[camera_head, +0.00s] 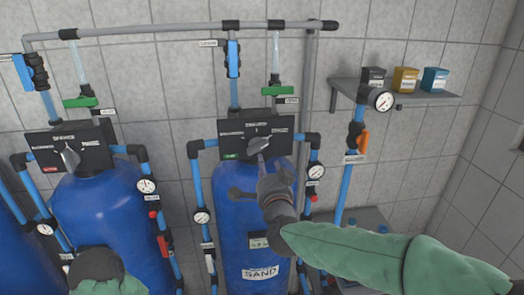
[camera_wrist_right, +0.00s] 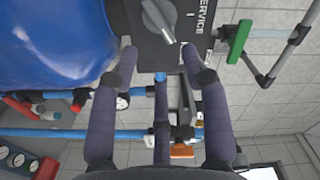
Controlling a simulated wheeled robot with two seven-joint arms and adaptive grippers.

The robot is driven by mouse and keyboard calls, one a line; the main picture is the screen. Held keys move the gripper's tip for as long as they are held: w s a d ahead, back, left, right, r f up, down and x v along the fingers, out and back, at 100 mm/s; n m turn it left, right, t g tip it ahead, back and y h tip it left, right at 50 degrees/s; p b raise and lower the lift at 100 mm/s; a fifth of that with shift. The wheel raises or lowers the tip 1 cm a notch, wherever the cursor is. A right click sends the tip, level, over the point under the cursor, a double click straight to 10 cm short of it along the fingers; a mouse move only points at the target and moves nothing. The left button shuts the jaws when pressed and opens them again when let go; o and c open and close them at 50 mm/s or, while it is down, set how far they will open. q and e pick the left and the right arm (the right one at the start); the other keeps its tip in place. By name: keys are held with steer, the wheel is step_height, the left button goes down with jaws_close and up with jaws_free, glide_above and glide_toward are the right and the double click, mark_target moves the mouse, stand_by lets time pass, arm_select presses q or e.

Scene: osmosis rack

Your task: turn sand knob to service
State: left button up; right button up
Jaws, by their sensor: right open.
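The sand knob (camera_head: 258,145) is a grey lever knob on the black valve head (camera_head: 228,145) atop the blue tank labelled SAND (camera_head: 260,272). The knob also shows in the wrist view (camera_wrist_right: 158,20), with its pointed end slanting down to the right. The SERVICE label (camera_wrist_right: 206,15) is right of it there. My right gripper (camera_head: 250,177) is open and empty, just below the knob in the head view. In the wrist view its fingertips (camera_wrist_right: 160,55) lie below the knob, apart from it, one toward each side. My left gripper is not visible; a dark, green-sleeved part of mine shows low left.
A second blue tank (camera_head: 110,215) with a similar valve head (camera_head: 68,148) stands to the left. Blue pipes, gauges (camera_head: 316,172) and green valve handles (camera_head: 275,105) surround the heads. A wall shelf (camera_head: 420,97) with small boxes is at the right.

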mark_target(261, 149)
steer(key=w, duration=0.3)
steer(key=w+p, duration=0.1)
steer(key=w, duration=0.5)
steer(key=shift+w+a+p, duration=0.15)
steer(key=shift+a+p, duration=0.25)
jaws_close()
